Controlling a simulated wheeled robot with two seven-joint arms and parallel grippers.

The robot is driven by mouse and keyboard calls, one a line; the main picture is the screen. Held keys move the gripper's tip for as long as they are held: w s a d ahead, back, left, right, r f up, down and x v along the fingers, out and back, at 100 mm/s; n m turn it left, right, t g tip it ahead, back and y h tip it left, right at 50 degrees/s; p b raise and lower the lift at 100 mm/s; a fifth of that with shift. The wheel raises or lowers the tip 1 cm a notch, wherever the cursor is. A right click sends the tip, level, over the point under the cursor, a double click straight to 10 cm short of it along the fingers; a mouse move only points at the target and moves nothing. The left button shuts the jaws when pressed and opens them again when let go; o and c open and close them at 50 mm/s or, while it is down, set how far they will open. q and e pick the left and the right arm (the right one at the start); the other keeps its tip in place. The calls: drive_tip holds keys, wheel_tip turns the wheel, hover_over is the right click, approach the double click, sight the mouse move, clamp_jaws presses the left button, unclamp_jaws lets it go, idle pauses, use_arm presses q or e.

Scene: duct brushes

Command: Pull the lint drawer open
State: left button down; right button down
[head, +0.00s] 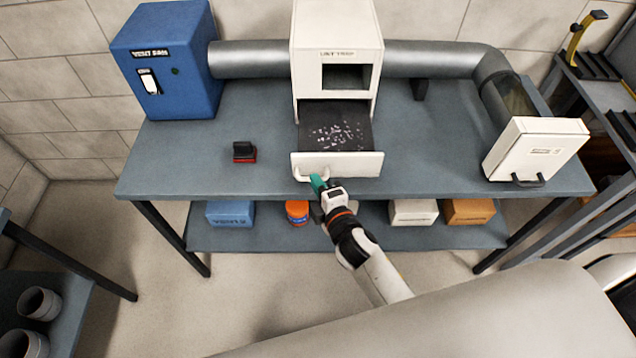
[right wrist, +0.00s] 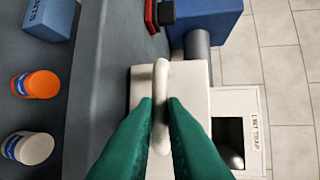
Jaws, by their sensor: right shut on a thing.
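The white lint trap housing (head: 336,42) stands at the back middle of the bench. Its lint drawer (head: 345,165) is slid out toward me, and grey lint bits lie on its dark floor (head: 336,126). The drawer's white handle (right wrist: 161,95) sits between the green fingers of my right gripper (right wrist: 160,108) in the right wrist view. In the head view, my right gripper (head: 318,183) is at the left part of the drawer front, shut on the handle. My left gripper is not in view.
A blue box (head: 168,65) with a switch stands at the left, joined by a grey duct (head: 250,58). A black and red brush (head: 244,152) lies on the bench. A white vent box (head: 533,150) stands at the right. The lower shelf holds bins and jars.

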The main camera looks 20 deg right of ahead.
drive_tip(key=c, duration=1.5)
unclamp_jaws()
drive_tip(key=b+v, duration=0.1)
drive_tip(key=v, duration=1.1)
drive_tip(key=shift+f, duration=0.1)
